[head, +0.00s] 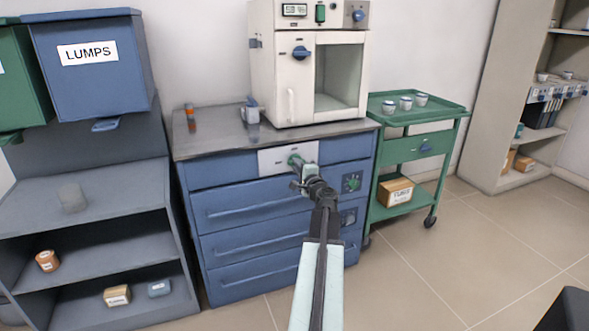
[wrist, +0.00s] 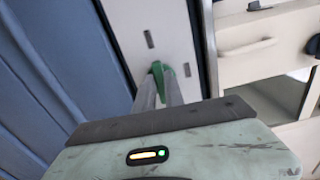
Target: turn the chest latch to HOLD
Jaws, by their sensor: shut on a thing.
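The chest latch is a small green handle (wrist: 157,67) on a pale plate (head: 269,161) at the top front of the blue drawer chest (head: 250,215). My gripper (head: 297,165) reaches the plate from the front. In the wrist view its two fingers (wrist: 162,88) are closed together on the green handle. The fingers and arm hide much of the handle, so its exact angle is hard to tell. Two small dark marks show on the plate in the wrist view, one (wrist: 149,38) and another beside the handle (wrist: 187,69). No lettering on them is readable.
A white furnace (head: 285,90) with a blue knob stands on the chest's grey top. A green trolley (head: 398,145) with several small cups is to the right. A grey shelf unit (head: 110,200) stands left, under a blue LUMPS bin (head: 100,85).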

